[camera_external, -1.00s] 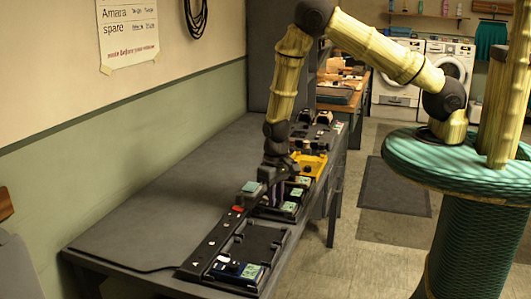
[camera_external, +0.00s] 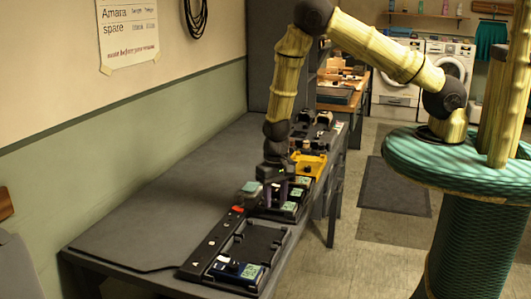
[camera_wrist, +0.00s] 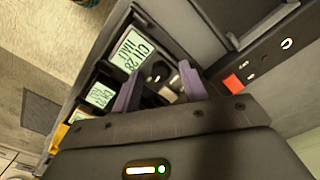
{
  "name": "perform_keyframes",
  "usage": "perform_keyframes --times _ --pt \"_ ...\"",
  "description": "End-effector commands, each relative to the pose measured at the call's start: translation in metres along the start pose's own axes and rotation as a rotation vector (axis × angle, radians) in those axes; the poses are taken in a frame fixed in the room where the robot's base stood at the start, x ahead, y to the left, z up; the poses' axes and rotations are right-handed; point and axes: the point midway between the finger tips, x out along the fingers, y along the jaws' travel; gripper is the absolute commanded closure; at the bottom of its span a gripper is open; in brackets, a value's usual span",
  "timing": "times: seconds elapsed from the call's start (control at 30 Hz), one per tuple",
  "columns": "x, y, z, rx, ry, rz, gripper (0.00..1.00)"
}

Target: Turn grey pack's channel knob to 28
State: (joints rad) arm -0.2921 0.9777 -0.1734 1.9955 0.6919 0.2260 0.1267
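A dark grey pack with a pale green screen (camera_wrist: 132,48) shows in the wrist view; the screen is tilted and seems to read CH 28. A dark round knob (camera_wrist: 158,71) and a lighter small part lie beside that screen. My gripper (camera_wrist: 160,84) has its two purple fingers apart, one on each side of this area. I cannot tell whether they touch the knob. In the external view my gripper (camera_external: 283,190) is low over the packs, and its wrist hides part of them.
A second screen (camera_wrist: 100,95) and a yellow pack (camera_external: 310,165) lie farther along the row. A tray (camera_external: 262,240) holding a blue pack (camera_external: 238,270) is at the near end. A red marking (camera_wrist: 233,82) is on the dark strip. The bench (camera_external: 170,215) is clear at left.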

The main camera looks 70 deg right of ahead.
Motion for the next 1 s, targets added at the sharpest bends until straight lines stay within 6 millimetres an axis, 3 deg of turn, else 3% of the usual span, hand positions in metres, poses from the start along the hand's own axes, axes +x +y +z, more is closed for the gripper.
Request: perform_keyframes --times 0.3,0.47,1.0 --pt "-0.002 0.000 0.000 -0.001 0.000 0.000 0.57" --pt "-0.013 -0.001 -0.001 -0.002 0.003 -0.002 0.57" --pt "-0.109 -0.002 0.000 -0.003 0.003 -0.004 0.57"
